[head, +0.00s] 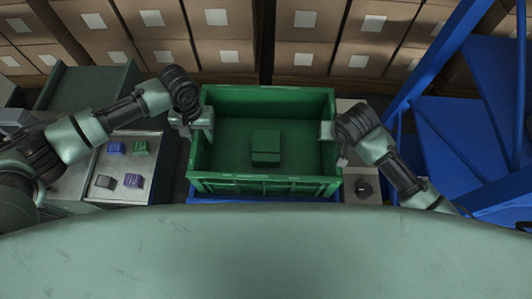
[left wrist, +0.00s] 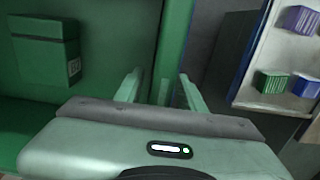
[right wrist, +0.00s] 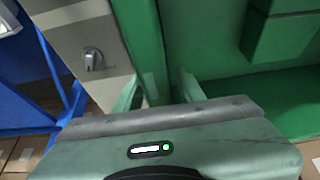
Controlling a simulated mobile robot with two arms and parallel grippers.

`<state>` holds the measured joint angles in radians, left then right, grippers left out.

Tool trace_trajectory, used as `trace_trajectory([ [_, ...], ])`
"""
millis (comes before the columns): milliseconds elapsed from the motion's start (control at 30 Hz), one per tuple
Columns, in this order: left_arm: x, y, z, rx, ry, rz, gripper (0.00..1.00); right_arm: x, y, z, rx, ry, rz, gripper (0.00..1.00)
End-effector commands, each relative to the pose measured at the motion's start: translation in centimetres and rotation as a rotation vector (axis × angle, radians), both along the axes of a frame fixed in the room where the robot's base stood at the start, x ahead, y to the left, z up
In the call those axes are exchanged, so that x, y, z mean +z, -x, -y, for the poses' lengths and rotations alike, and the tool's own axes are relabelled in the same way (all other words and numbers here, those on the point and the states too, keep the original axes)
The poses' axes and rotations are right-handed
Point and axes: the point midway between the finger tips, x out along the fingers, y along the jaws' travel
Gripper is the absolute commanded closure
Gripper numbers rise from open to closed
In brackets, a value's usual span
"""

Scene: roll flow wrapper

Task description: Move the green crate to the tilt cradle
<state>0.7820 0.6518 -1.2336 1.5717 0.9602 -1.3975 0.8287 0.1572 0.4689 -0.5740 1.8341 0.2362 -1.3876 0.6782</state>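The green crate (head: 265,185) is in the middle of the head view, open at the top and level. It shows partly in the left wrist view (left wrist: 105,60) and the right wrist view (right wrist: 215,45). My left gripper (head: 190,130) is at its left wall, and the fingers (left wrist: 162,88) stand on both sides of that wall, close against it. My right gripper (head: 335,140) is at the right wall in the same way (right wrist: 160,85). Both look shut on the walls. I cannot pick out the tilt cradle for sure; a blue structure (head: 260,199) shows under the crate's front edge.
A dark green box (head: 266,146) lies inside the crate. A grey tray (head: 78,180) at left holds several small coloured blocks. A grey panel with a dark knob (head: 363,188) is at right, beside blue framework (head: 455,130). Cartons (head: 225,60) line the back.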

Motion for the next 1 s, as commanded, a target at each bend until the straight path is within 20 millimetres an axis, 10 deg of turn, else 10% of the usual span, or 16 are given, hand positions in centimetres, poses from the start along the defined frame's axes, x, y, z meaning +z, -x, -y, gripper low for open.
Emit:
trace_trajectory([
  [700, 11.1, 0.0, 0.0, 0.0, 0.001, 0.002, 0.61, 0.0, 0.0, -0.1, 0.001, -0.002, 0.001, 0.61],
  [1000, 12.0, 0.0, 0.0, 0.001, -0.001, 0.0, 0.61, 1.9, 0.7, -0.2, 0.002, -0.004, 0.004, 0.61],
])
